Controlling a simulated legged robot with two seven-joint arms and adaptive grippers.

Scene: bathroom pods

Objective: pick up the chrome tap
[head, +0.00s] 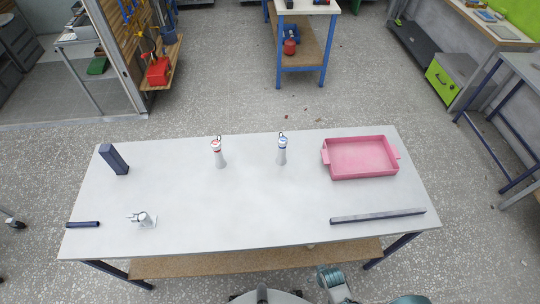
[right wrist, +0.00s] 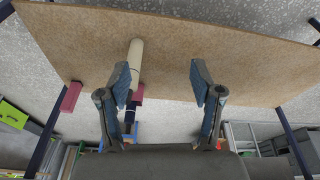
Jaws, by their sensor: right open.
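The chrome tap (head: 145,219) is a small shiny fitting near the front left of the white table (head: 240,220). It stands apart from the other items, with its spout to the left. My right gripper (right wrist: 165,80) shows in the right wrist view with its two blue-grey fingers wide apart and nothing held between them. The tap is not seen in that view. My left gripper is not in view.
On the table are a pink tray (head: 361,174), a dark upright block (head: 113,159), two white bottle-like items (head: 219,156) (head: 282,152), a long dark bar (head: 378,216) and a short dark bar (head: 83,224). The middle is clear. A brown board (right wrist: 230,50) spans the wrist view.

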